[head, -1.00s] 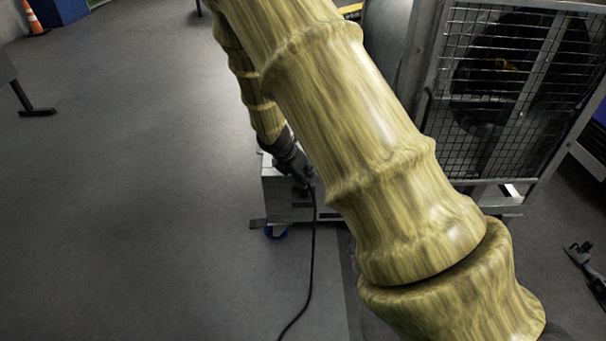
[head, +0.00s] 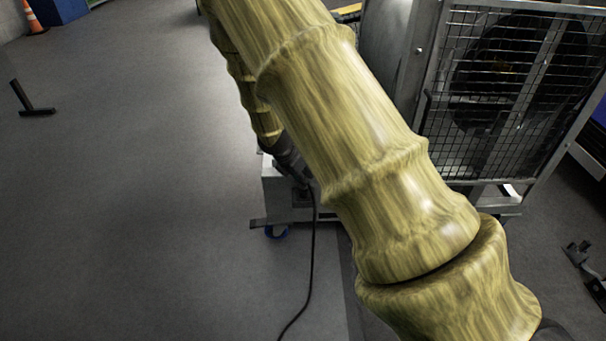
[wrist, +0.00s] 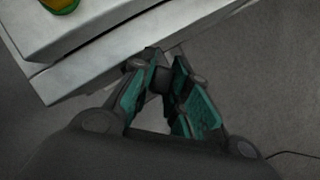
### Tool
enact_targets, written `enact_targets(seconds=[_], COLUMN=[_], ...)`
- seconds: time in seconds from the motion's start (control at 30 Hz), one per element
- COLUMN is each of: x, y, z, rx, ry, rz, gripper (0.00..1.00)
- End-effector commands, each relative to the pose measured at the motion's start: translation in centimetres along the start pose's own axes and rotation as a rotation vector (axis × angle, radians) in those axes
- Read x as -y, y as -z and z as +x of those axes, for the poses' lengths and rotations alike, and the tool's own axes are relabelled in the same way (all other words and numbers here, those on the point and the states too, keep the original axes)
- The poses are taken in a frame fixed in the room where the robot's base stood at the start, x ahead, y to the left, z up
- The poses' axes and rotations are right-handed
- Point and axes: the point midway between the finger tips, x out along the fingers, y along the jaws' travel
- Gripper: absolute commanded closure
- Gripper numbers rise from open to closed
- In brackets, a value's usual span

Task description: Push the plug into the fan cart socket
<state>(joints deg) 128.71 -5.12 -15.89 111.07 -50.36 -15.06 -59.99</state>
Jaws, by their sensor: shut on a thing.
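My gripper (head: 298,176) is low at the left end of the fan cart (head: 283,211), partly hidden behind my arm. In the wrist view its teal-padded fingers (wrist: 165,76) close together on a small dark piece, the plug (wrist: 160,79), beside the cart's pale metal edge. A black cable (head: 312,250) hangs from the gripper area to the floor. The socket cannot be made out, and I cannot tell whether the plug touches it.
The cart carries a caged fan (head: 510,95) at the right. Grey floor at the left is open. A dark stand foot (head: 36,111) and an orange cone (head: 34,18) are farther off.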

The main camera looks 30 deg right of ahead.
Motion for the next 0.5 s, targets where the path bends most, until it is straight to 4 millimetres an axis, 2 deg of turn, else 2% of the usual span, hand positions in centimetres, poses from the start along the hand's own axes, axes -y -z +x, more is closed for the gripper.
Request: enact_targets(seconds=[0.5], x=[-0.02], y=[0.16], z=[0.30], rx=[0.000], ry=[0.000], rz=[0.000], gripper=[1.00])
